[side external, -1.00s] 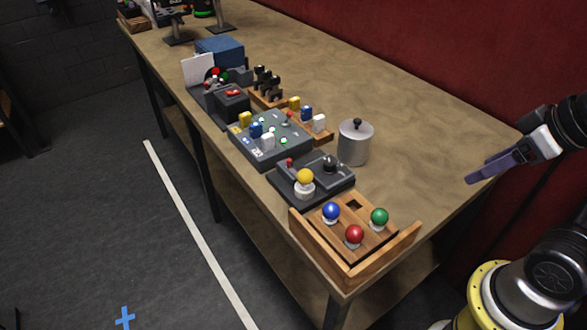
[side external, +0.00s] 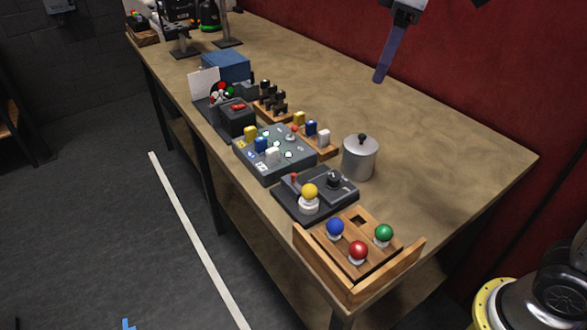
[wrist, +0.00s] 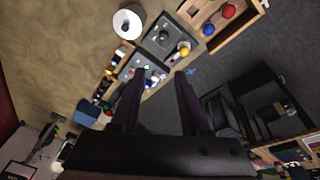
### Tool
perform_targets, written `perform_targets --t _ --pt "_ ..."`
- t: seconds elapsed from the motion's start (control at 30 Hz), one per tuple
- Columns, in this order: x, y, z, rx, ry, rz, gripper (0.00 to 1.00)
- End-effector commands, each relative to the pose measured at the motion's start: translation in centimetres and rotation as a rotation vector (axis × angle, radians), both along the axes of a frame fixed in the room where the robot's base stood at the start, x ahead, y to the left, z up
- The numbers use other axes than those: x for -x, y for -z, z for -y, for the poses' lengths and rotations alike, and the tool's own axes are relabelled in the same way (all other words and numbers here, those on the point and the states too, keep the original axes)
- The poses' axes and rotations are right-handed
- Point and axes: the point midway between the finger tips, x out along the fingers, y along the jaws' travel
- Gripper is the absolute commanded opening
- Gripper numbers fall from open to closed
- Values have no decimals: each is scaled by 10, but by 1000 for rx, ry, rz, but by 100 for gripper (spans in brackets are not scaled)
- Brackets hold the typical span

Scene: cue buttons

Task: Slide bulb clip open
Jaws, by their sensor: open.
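A dark device (side external: 290,207) with a white socket holds a yellow bulb (side external: 309,192) upright near the table's front edge. It has a small red-tipped lever (side external: 294,178) and a black knob (side external: 334,180). Which part is the clip, and how it is set, is too small to tell. The yellow bulb also shows in the wrist view (wrist: 184,48). My gripper (side external: 380,78) hangs above the back of the table, apart from everything, with one purple finger showing. In the wrist view my gripper (wrist: 158,78) has its two fingers spread, with nothing held between them.
A wooden tray (side external: 346,288) with blue, red and green bulbs stands at the near end. A lidded metal pot (side external: 360,160) stands behind the dark device. A grey button panel (side external: 272,168) and a blue box (side external: 226,66) stand farther left.

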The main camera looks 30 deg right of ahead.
Motion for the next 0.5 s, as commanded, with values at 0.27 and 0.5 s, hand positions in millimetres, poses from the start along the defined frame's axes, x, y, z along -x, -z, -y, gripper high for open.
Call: perform_targets --t 0.27,0.5 --pt "-85 54 -60 34 -132 -121 46" --pt "-111 112 -94 58 -181 -209 46"
